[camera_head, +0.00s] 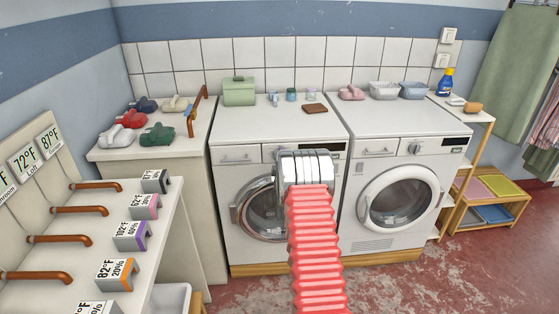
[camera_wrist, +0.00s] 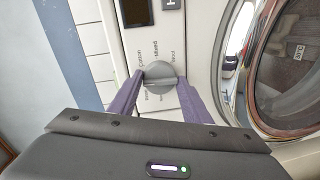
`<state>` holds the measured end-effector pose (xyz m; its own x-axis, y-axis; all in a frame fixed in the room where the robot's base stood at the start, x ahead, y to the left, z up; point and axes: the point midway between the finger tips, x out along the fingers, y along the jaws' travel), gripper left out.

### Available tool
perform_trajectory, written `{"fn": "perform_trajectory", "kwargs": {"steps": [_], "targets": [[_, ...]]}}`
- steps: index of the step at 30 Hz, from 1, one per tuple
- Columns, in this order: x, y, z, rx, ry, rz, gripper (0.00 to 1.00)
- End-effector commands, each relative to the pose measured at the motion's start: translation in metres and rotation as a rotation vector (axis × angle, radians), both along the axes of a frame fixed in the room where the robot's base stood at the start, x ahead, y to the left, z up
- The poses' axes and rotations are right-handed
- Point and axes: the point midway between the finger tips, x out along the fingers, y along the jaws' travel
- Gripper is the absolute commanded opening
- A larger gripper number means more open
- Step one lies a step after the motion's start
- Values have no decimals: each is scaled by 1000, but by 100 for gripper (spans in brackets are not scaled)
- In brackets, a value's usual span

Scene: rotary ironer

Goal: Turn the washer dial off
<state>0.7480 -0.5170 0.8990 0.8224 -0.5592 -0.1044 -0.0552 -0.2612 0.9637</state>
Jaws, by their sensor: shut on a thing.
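The grey washer dial (camera_wrist: 160,82) sits on the white control panel (camera_wrist: 196,60) in the wrist view, with labels such as Cotton, Mixed and Wool around it. My gripper (camera_wrist: 161,77) has its two purple fingers on either side of the dial's raised grip and is shut on it. I cannot tell which setting the dial points at. In the head view the left washer (camera_head: 235,188) stands behind my arm, which hides the dial and my gripper's fingers. The washer's round door (camera_head: 240,215) shows partly beside my arm.
A second washer (camera_head: 372,160) with its own dial (camera_head: 415,148) stands close on the right. A green box (camera_head: 239,91), jars and a brown wallet-like item (camera_head: 315,109) lie on the left washer's top. Floor is clear at front right.

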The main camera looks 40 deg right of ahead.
Motion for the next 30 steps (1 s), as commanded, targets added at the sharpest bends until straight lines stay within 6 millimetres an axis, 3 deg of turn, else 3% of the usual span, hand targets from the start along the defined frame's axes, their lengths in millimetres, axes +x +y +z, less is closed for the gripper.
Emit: {"fn": "perform_trajectory", "kwargs": {"steps": [17, 18, 25, 30], "targets": [[6, 6, 5, -53, 25, 12, 21], [6, 6, 5, -53, 25, 12, 44], [4, 4, 3, -49, 27, 8, 60], [2, 2, 2, -47, 28, 5, 60]]}}
